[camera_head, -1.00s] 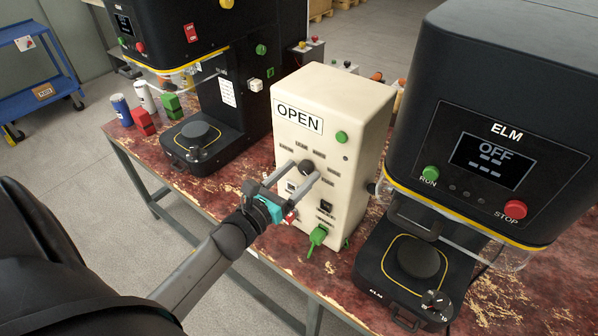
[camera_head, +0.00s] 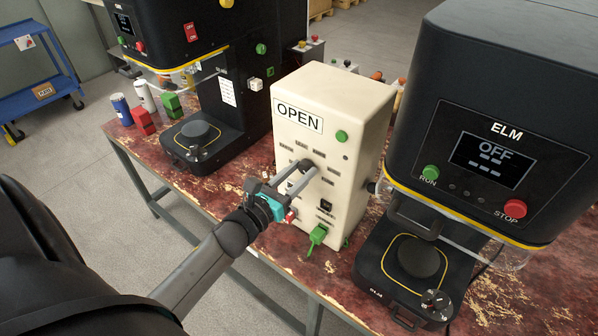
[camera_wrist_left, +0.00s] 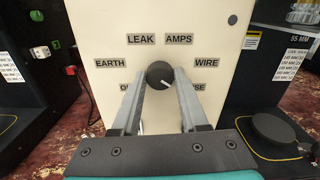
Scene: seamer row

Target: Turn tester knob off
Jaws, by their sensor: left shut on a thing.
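The cream tester (camera_head: 350,120) stands on the bench with an OPEN sign on its front. In the left wrist view its dark round knob (camera_wrist_left: 160,74) sits between the fingers of my left gripper (camera_wrist_left: 160,80), which is shut on it. The knob's white mark points to the lower right, toward a partly hidden label ending in "SE". The labels EARTH, LEAK, AMPS and WIRE are readable around it; the lower left label is mostly covered by a finger. In the head view my left gripper (camera_head: 298,174) reaches the tester's front from the lower left. My right gripper is not in view.
A black ELM machine (camera_head: 490,110) with an OFF screen stands close on the right. Another black machine (camera_head: 240,100) stands to the left. A green plug (camera_head: 317,236) sticks out low on the tester's front. Red (camera_head: 142,121) and green blocks lie at the bench's left.

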